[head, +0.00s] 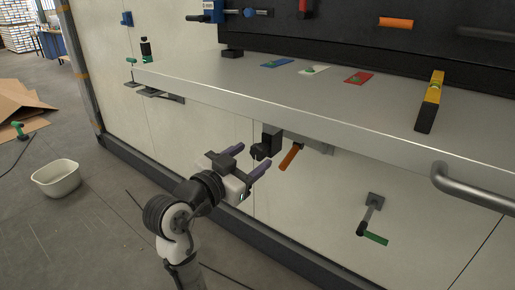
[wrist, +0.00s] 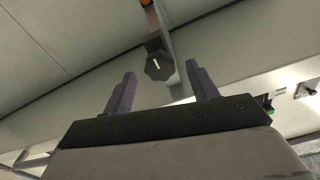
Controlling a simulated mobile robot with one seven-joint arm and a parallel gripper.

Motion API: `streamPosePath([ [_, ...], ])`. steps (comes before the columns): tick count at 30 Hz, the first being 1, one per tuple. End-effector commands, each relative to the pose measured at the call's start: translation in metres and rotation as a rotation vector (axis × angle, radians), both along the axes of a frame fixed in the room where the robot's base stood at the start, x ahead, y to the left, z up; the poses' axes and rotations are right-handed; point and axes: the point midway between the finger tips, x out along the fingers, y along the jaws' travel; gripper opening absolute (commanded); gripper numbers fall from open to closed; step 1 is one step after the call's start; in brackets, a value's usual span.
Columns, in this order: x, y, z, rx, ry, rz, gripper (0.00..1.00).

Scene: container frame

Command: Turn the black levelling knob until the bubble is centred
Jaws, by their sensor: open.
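The black levelling knob (head: 261,151) sits under the front edge of the bench, below a black block. In the wrist view the knob (wrist: 159,67) is a dark lobed disc with a white pointer mark, seen between and beyond my fingertips. My gripper (head: 253,157) is open and empty, its two purple fingers pointing at the knob. I cannot tell whether the fingertips reach around it; no contact shows.
An orange handle (head: 290,156) hangs just right of the knob under the grey bench (head: 220,82). A crank with a green grip (head: 375,238) sticks out of the wall lower right. A metal rail (head: 470,190) is at the bench's right front. A white tub (head: 57,178) stands on the floor.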

Motion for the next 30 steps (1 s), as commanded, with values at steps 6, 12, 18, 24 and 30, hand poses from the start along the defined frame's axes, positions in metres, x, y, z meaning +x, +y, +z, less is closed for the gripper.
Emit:
streamPosePath([
  [6,0.023,-0.017,0.001,-0.001,0.002,-0.001,0.58],
  [12,0.029,-0.021,0.000,0.000,0.000,0.002,0.58],
  [18,0.029,-0.021,0.000,0.000,0.000,0.002,0.58],
  [24,0.029,-0.021,0.000,0.000,0.000,0.002,0.32],
  [30,0.029,-0.020,0.000,-0.002,0.001,0.002,0.14],
])
